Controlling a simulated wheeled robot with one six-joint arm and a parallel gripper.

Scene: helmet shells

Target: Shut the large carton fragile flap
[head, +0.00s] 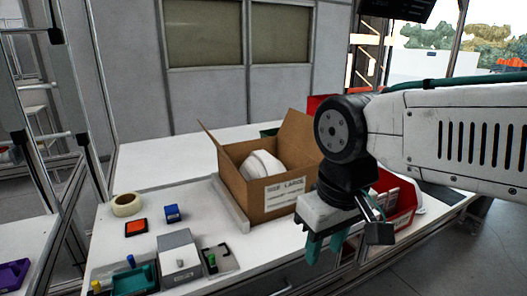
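The large carton (238,189) is a brown cardboard box standing open on the white bench, with a printed size label (285,192) on its front. One flap (213,141) stands up at its left side and another (298,131) stands up at its right. No fragile marking is readable on either flap. A white helmet shell (261,172) lies inside. My gripper (325,249), with teal fingers, points down in front and to the right of the carton, apart from it. Its fingers are spread and nothing shows between them.
A red bin (403,214) with white items stands right of the carton, partly behind my arm. Tape (126,205), an orange pad (136,228), a blue block (172,213) and a grey box (179,257) lie at front left. The bench (165,160) behind is mostly clear.

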